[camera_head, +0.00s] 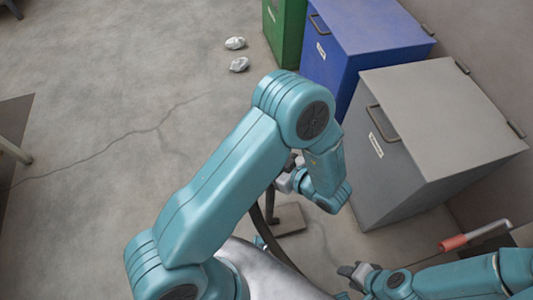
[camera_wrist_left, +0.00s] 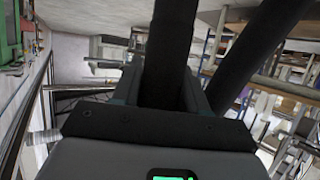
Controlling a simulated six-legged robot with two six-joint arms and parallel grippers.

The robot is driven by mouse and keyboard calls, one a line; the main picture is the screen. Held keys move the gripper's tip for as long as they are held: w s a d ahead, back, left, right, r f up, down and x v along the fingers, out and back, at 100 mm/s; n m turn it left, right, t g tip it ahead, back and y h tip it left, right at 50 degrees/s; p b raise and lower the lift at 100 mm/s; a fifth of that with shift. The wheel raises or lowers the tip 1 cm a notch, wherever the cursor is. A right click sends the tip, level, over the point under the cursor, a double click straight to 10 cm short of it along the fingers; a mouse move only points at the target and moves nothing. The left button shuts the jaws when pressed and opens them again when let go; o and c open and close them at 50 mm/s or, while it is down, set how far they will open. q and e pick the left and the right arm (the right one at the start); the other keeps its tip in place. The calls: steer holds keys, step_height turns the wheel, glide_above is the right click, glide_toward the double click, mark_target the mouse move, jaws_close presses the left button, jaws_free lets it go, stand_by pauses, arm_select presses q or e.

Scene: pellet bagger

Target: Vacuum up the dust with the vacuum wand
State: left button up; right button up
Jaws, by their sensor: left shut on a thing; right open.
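My left arm comes in from the lower left and bends down at the centre of the head view. My left gripper (camera_head: 290,178) is shut on the vacuum wand, a dark tube (camera_head: 270,204) partly hidden by my arm. In the left wrist view the black tube (camera_wrist_left: 168,50) passes between the fingers of my left gripper (camera_wrist_left: 166,95). A flat grey-brown piece (camera_head: 290,219), seemingly the wand's floor head, is at floor level below. My right gripper (camera_head: 357,272) is open and empty at the lower right. I cannot make out dust on the floor.
A grey bin (camera_head: 425,160), a blue bin (camera_head: 370,40) and a green bin (camera_head: 284,25) stand along the right. Two pale lumps (camera_head: 237,54) lie on the floor. A red-handled metal rod (camera_head: 470,236) is at the right. The cracked concrete floor (camera_head: 90,110) is clear at left.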

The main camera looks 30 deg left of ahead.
arm_select(q)
steer(key=s+d+p, duration=0.2)
steer(key=s+d, duration=0.3)
steer(key=d, duration=0.2)
steer(key=shift+s, duration=0.4)
stand_by(0.3)
stand_by(0.3)
